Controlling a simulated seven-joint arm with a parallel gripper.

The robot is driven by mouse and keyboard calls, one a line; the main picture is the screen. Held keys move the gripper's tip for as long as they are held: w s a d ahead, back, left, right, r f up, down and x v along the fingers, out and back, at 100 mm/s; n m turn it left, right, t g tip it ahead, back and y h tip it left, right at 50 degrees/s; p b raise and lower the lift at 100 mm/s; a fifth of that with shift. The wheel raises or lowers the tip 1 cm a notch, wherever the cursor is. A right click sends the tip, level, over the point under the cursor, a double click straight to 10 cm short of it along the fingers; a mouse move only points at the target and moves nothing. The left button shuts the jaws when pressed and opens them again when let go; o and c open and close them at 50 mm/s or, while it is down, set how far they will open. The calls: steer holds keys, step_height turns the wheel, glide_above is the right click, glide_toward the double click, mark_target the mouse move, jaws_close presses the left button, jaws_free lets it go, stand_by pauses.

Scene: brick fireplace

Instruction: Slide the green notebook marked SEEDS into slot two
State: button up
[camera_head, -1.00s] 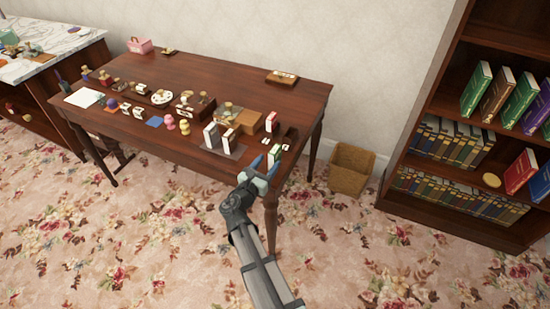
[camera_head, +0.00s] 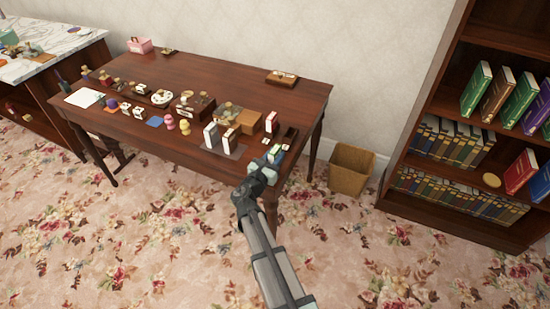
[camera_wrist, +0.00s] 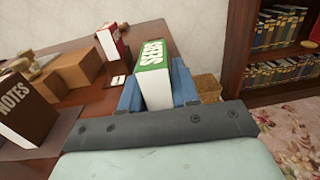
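The green notebook (camera_wrist: 150,54) marked SEEDS stands near the table's front right corner, its white page edges (camera_wrist: 154,88) facing the wrist camera. My gripper (camera_wrist: 158,90) has one blue finger on each side of it. No clear gap shows between fingers and notebook, but firm contact cannot be made out. In the head view my gripper (camera_head: 272,160) is at the table's front edge, hiding most of the notebook. A dark holder (camera_head: 291,134) lies just behind, with small white cards (camera_wrist: 117,81) near it. I cannot make out which part is slot two.
A brown NOTES notebook (camera_wrist: 25,108) stands on a dark mat to the left. A red notebook (camera_wrist: 110,42) stands farther back, beside brown boxes (camera_wrist: 78,67). A wicker basket (camera_head: 351,169) and a bookcase (camera_head: 400,196) are to the right. The table's back middle is clear.

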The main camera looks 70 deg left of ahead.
jaws_close()
steer(key=shift+r, duration=0.15)
step_height(320, 180, up, 9)
steer(key=shift+f, duration=0.1)
steer(key=shift+w+r, duration=0.2)
steer(key=shift+r, duration=0.05)
steer(key=w+a+r+m+t+h, duration=0.1)
steer(key=w+a, duration=0.3)
steer(key=w, duration=0.6)
steer(key=a+n+g+y, duration=0.1)
steer(key=a, duration=0.6)
steer(key=shift+n+g+y, duration=0.3)
steer(key=shift+y, duration=0.1)
